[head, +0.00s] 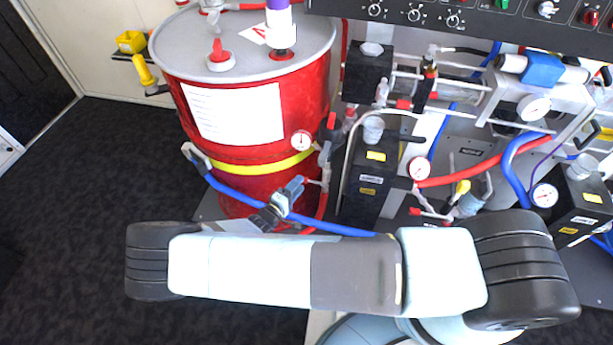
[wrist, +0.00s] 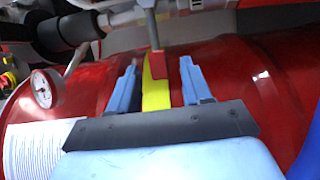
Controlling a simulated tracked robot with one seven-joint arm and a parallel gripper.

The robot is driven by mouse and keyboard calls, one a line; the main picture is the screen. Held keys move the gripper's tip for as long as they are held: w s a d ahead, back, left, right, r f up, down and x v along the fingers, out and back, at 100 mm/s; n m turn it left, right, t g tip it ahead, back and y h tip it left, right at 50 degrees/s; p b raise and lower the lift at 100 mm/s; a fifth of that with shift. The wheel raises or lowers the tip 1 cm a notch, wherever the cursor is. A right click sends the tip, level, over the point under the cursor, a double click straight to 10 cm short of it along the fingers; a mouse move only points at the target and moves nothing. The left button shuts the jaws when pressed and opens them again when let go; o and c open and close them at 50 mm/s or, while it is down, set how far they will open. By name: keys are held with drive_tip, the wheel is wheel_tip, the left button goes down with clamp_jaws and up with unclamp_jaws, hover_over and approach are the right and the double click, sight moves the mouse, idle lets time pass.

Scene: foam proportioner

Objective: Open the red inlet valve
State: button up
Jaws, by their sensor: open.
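A red valve handle (wrist: 157,65) on a grey stem shows in the wrist view, in front of the drum's yellow band. It lies between the blue fingertips of my gripper (wrist: 158,63), with gaps to both fingers. In the head view my gripper (head: 292,191) is at the lower right side of the red drum (head: 250,118). The handle is small there and partly hidden by the fingers. My gripper is open, and nothing is clamped in it. I cannot tell whether it touches the handle.
A gauge (head: 302,140) and a second red handle (head: 331,120) sit above my gripper, on the drum's right side. A blue hose (head: 232,196) runs past the drum's front. Black boxes, pipes and gauges crowd the right. Dark floor (head: 85,190) lies free at left.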

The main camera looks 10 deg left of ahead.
sight(313, 181)
drive_tip(key=shift+x, duration=2.8)
drive_tip(key=shift+c, duration=0.5)
clamp_jaws()
